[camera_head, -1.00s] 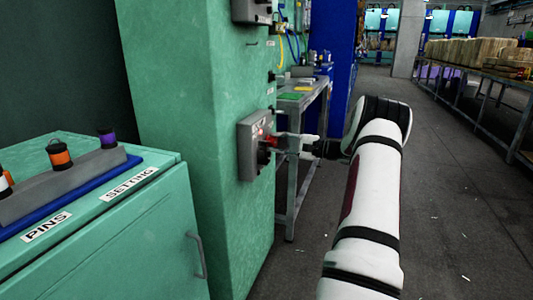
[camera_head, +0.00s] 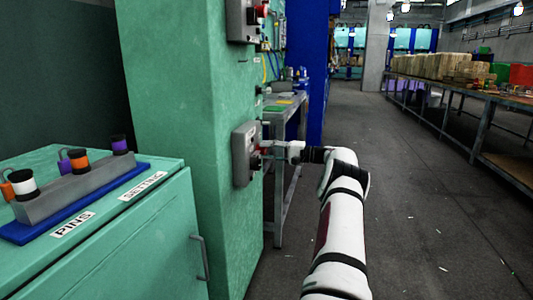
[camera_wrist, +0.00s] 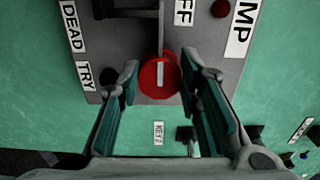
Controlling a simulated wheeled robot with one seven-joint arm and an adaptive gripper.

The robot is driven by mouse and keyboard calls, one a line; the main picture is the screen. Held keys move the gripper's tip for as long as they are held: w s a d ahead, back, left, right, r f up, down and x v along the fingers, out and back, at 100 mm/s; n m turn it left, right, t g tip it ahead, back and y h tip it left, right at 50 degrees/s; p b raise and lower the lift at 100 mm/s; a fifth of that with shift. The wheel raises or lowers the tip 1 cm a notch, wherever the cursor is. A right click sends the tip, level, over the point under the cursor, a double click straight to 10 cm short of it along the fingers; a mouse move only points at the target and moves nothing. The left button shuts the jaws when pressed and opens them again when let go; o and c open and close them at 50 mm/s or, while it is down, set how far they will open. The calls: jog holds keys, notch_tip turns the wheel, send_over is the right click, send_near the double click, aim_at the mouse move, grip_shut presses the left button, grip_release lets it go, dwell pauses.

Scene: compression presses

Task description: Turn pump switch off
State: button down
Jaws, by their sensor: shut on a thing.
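The pump switch is a round red knob (camera_wrist: 160,78) with a white line across its face, upright in the wrist view. It sits on a grey control panel (camera_wrist: 115,60) with partly visible labels reading "MP", "FF", "DEAD" and "TRY". My gripper (camera_wrist: 160,82) is shut on the knob, one finger at each side. In the head view the grey switch box (camera_head: 241,156) is on the side of the green press column, and my gripper (camera_head: 268,150) meets its front from the right. The knob is mostly hidden there.
Another grey box (camera_head: 242,20) with a red knob is higher on the green column (camera_head: 165,100). A green cabinet (camera_head: 150,245) with a pin rack stands at the left. A metal table (camera_head: 285,112) stands behind the panel. Floor at the right is open, with a long workbench (camera_head: 510,165) beyond.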

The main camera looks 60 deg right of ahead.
jog(key=shift+f, duration=0.1)
dwell(0.3)
jog(key=c, duration=1.1)
grip_release()
jog(key=v, duration=1.2)
